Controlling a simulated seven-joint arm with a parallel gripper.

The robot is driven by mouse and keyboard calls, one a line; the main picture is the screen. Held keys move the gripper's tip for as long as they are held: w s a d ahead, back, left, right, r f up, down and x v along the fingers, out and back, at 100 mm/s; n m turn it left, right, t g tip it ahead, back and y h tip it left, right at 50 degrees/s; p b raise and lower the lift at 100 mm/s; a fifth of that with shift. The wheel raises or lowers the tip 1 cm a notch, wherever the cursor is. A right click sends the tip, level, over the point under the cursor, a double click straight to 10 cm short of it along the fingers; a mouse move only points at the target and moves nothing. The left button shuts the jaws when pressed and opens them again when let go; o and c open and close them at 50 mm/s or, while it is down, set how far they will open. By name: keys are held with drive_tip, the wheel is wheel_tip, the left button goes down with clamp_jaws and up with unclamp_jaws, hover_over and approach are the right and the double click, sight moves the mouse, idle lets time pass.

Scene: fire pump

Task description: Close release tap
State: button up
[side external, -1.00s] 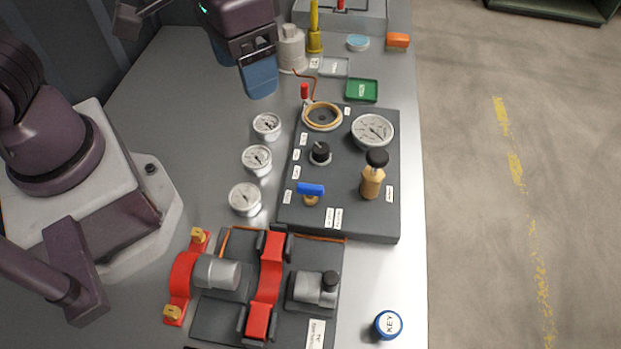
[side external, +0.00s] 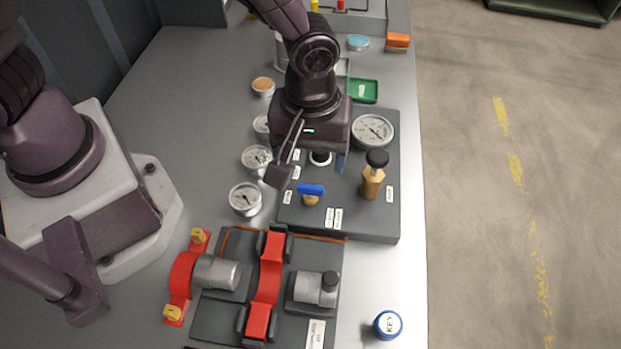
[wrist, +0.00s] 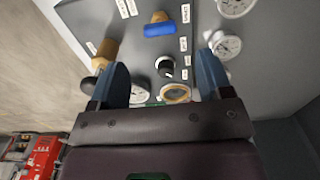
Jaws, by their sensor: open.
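On the dark panel (side external: 363,224), a tap with a blue handle (side external: 310,190) stands on a small brass body near the front left. It also shows at the top of the wrist view (wrist: 165,29). A brass valve with a black knob (side external: 372,182) stands to its right, and in the wrist view (wrist: 104,52). I cannot read the labels to tell which is the release tap. My gripper (side external: 318,165) is open and empty above the panel, behind the blue tap and apart from it.
A large gauge (side external: 373,131) is at the panel's back right. Several small gauges (side external: 245,200) line its left side. An orange-topped disc (side external: 263,86) sits at back left.

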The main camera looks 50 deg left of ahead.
sight(311, 187)
wheel_tip(311, 187, down, 7)
drive_tip(key=shift+f, duration=0.15)
drive_tip(key=c, duration=0.9)
